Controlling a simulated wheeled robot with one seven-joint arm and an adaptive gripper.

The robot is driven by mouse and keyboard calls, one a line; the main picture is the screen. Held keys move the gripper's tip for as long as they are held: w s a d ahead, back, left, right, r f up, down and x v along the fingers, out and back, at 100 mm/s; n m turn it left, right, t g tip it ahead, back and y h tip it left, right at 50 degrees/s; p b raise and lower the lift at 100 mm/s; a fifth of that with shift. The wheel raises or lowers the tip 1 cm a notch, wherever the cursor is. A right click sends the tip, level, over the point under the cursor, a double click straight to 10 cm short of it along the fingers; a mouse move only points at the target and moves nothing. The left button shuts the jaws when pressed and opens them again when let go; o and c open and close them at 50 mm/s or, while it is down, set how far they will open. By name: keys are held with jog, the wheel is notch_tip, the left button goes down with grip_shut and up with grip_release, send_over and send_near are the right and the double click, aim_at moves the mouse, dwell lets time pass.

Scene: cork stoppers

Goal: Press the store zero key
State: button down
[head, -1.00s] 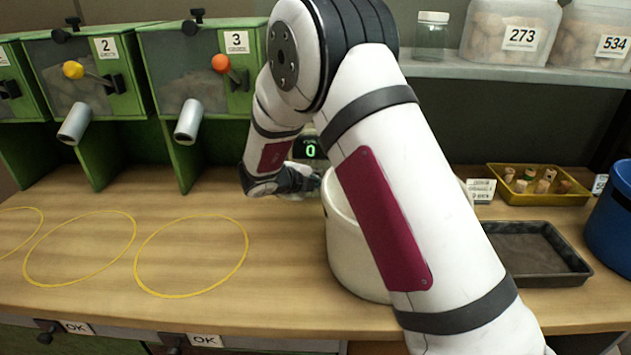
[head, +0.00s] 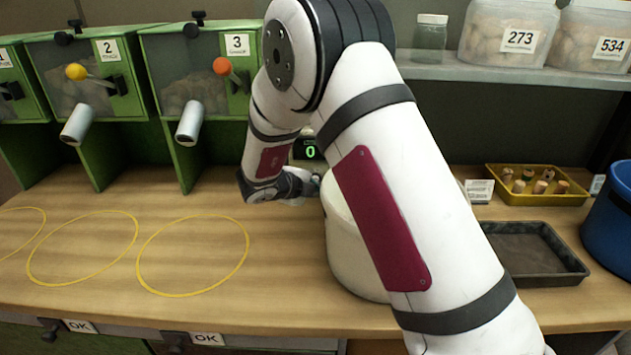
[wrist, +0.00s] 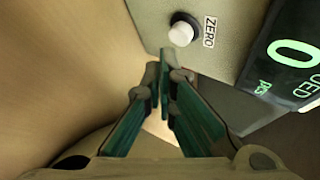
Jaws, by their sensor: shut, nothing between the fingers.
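The zero key (wrist: 181,34) is a round white button in a black collar, beside a "ZERO" label, in the wrist view. It sits on a beige panel (wrist: 228,58) next to a dark display (wrist: 290,55) with a green 0. My gripper (wrist: 158,82) is shut and empty, its fingertips below the key in the picture. I see a gap in the picture between tips and key; the depth between them is hard to judge. In the head view the display (head: 310,150) shows a green 0, and my arm hides the key. My gripper (head: 308,187) is partly hidden there beside a white tub.
The white tub (head: 350,245) stands behind my arm. Green dispensers (head: 195,75) with spouts line the back left. A yellow tray of corks (head: 538,198), a dark tray (head: 535,255) and a blue bin (head: 612,225) are at right. The wooden counter at left is clear, marked with yellow rings.

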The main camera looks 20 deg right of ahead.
jog(key=shift+s+a+p, duration=0.25)
jog(key=shift+s+p, duration=0.15)
jog(key=shift+s, duration=0.4)
jog(key=shift+s+a+p, duration=0.3)
jog(key=shift+s+p, duration=0.1)
jog(key=shift+s, duration=0.4)
jog(key=shift+s+a+p, duration=0.25)
jog(key=shift+s+p, duration=0.15)
jog(key=shift+s, duration=0.4)
